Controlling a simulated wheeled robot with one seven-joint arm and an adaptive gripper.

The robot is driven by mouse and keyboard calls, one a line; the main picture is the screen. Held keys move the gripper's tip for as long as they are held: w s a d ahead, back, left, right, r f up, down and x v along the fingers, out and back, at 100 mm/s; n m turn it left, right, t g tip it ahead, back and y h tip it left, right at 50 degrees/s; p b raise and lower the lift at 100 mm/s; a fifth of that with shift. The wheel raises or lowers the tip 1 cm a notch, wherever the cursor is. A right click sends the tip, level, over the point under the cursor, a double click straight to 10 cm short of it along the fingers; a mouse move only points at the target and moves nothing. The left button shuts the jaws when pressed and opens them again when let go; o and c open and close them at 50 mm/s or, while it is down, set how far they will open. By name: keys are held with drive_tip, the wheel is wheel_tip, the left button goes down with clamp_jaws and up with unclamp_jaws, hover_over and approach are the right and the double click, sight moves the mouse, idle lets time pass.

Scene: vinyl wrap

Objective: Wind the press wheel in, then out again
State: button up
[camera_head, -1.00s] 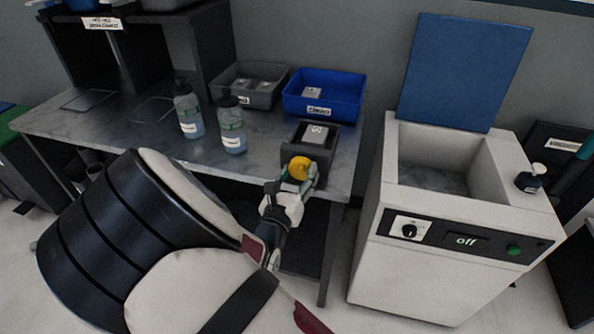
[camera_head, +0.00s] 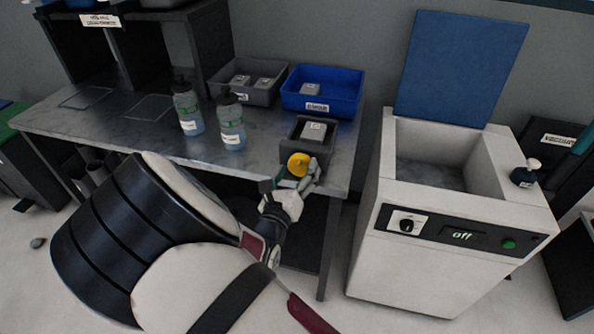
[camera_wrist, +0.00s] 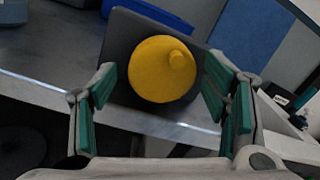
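The press (camera_head: 309,141) is a dark box on the front right of the table, with a light grey block in its top. Its yellow wheel (camera_head: 299,164) faces the front. In the wrist view the wheel (camera_wrist: 160,70) is a round disc with a small knob at its upper right. My gripper (camera_head: 294,181) is at the wheel's front. In the wrist view its green-padded fingers (camera_wrist: 166,92) stand apart on the left and right of the wheel, with gaps showing on both sides. The knob appears free of the fingers.
Two bottles (camera_head: 231,123) stand on the table left of the press. A grey bin (camera_head: 250,83) and a blue bin (camera_head: 322,92) with small blocks sit behind it. A white machine (camera_head: 450,215) with an open blue lid and an "off" display stands to the right.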

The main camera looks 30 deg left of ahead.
drive_tip(key=s+d, duration=0.1)
drive_tip(key=s, duration=0.6)
drive_tip(key=shift+s+d, duration=0.15)
drive_tip(key=shift+d, duration=0.1)
drive_tip(key=shift+f, duration=0.1)
idle(0.4)
